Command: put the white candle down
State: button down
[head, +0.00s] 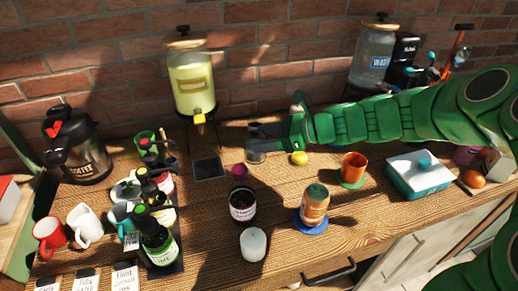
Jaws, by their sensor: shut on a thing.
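A white candle-like cylinder (253,245) stands upright on the wooden table near its front edge, apart from my gripper. My gripper (258,140) is at the back of the table, reaching in from the right. Its dark fingers are shut on a small greyish, glass-like thing (255,154). The fingers partly hide this thing, and I cannot tell whether it touches the table.
A drink dispenser (192,85) and a dark square mat (208,169) are left of my gripper. A dark jar (242,205) and an orange-labelled jar (314,204) stand nearer the front.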

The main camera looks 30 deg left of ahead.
jog(key=shift+w+a+f, duration=0.75)
jog(key=shift+w+f, duration=0.1)
jog(key=shift+f, duration=0.8)
jog(key=shift+w+a+f, duration=0.8)
jog(key=shift+w+f, duration=0.1)
jog(key=shift+f, duration=0.7)
jog(key=shift+w+a+f, duration=0.75)
jog(key=shift+w+f, duration=0.1)
jog(key=shift+f, duration=0.8)
jog(key=shift+c, duration=1)
grip_release()
jog(key=shift+f, duration=0.15)
jog(key=shift+w+d+r, duration=0.2)
jog(key=shift+d+r, duration=0.2)
jog(key=shift+d, duration=0.15)
jog(key=v, duration=1)
jog(key=shift+d+r, duration=0.15)
jog(key=shift+d, duration=0.2)
